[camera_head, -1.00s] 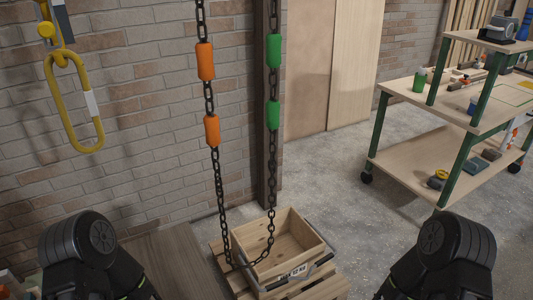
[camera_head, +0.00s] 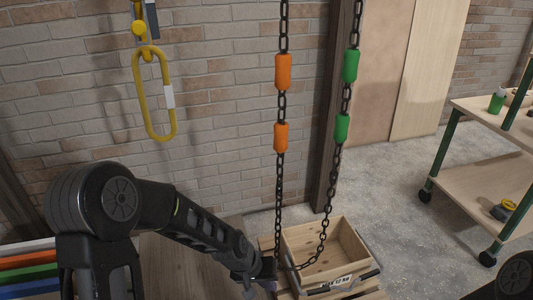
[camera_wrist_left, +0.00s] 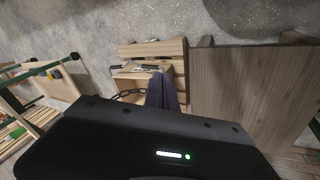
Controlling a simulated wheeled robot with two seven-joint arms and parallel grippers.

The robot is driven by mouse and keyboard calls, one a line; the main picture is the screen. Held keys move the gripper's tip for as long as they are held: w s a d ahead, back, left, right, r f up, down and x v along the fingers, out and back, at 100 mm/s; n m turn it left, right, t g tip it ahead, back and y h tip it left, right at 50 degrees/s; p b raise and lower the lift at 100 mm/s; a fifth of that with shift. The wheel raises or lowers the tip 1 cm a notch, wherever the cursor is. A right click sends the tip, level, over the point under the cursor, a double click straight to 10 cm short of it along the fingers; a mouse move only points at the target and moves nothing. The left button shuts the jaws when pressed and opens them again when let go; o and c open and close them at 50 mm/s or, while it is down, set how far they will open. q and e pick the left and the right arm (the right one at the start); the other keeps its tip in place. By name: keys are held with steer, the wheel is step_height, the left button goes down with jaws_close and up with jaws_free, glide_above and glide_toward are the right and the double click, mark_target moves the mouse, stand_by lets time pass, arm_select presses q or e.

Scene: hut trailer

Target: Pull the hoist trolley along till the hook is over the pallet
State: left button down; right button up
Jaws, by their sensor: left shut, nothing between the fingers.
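My left gripper (camera_head: 265,280) is shut and empty, close beside the left strand's low end; contact is unclear. The left wrist view shows the pallet (camera_wrist_left: 155,48) and chain (camera_wrist_left: 128,93) beyond its dark fingers. My right gripper is out of view.
A wooden shelf cart (camera_head: 488,192) with green legs stands at the right. A dark post (camera_head: 330,150) stands against the brick wall behind the chain. Coloured strips (camera_head: 28,272) lie at the lower left. Grey floor is clear between crate and cart.

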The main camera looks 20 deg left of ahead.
arm_select(q)
steer(key=w+a+r+t+p, duration=0.1)
steer(key=w+a+r, duration=0.2)
steer(key=r, duration=0.8)
steer(key=w+a+r+t+p, duration=0.15)
steer(key=w+r, duration=0.25)
steer(key=r, duration=0.7)
steer(key=s+a+r, duration=0.2)
steer(key=a+r, duration=0.1)
steer(key=r, duration=0.7)
steer(key=s+a+r, duration=0.2)
steer(key=a+r, duration=0.1)
steer(key=r, duration=0.7)
steer(key=shift+n+t+p, duration=0.4)
steer(key=shift+t, duration=0.05)
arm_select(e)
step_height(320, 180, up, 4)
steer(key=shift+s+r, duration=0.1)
arm_select(q)
steer(key=w+d+f+p, duration=0.3)
steer(key=w+d+f, duration=0.3)
steer(key=d+f, duration=0.1)
steer(key=shift+w+f, duration=0.35)
steer(key=shift+f, duration=0.2)
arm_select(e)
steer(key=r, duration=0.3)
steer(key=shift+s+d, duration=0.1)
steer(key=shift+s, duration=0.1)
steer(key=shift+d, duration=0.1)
